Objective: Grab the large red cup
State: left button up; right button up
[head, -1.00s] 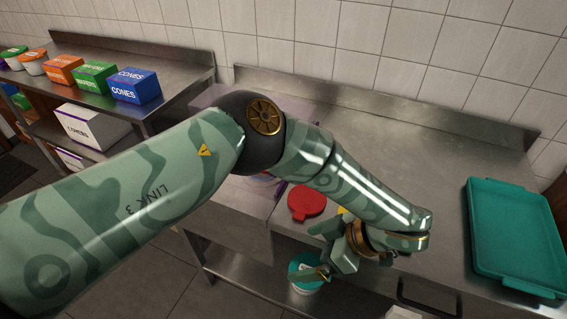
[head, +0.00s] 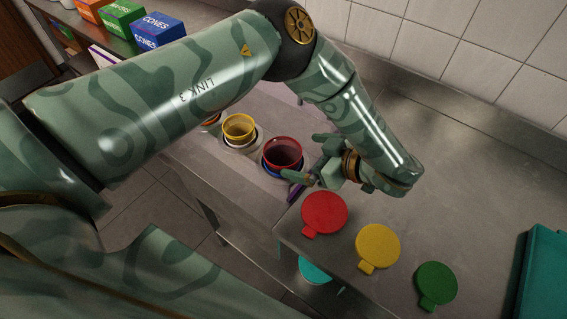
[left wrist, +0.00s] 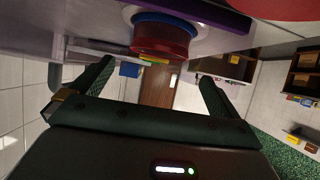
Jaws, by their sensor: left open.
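The large red cup (head: 283,153) sits upright in the counter in the head view, with a blue ring below its rim. In the left wrist view the red cup (left wrist: 160,40) shows at the top, upside down, ahead of the jaws and between their lines. My left gripper (head: 308,160) is open and empty, just right of the cup in the head view, with its fingers pointing toward it. In the left wrist view the open fingers (left wrist: 155,80) stand wide apart. I cannot tell whether a finger touches the cup. My right gripper is not in view.
A yellow cup (head: 238,127) stands left of the red cup. Red (head: 324,212), yellow (head: 378,246) and green (head: 436,284) lids lie on the steel counter. A teal tray (head: 541,275) is at the far right. Boxes (head: 158,31) stand on the back-left shelf. The counter's right middle is clear.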

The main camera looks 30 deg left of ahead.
aim_at(270, 150)
pick_arm(q)
jog(key=x, duration=0.8)
jog(key=shift+w+f+b, duration=0.15)
jog(key=shift+f+b, duration=0.15)
jog(key=shift+b, duration=0.05)
jog(key=c, duration=1.1)
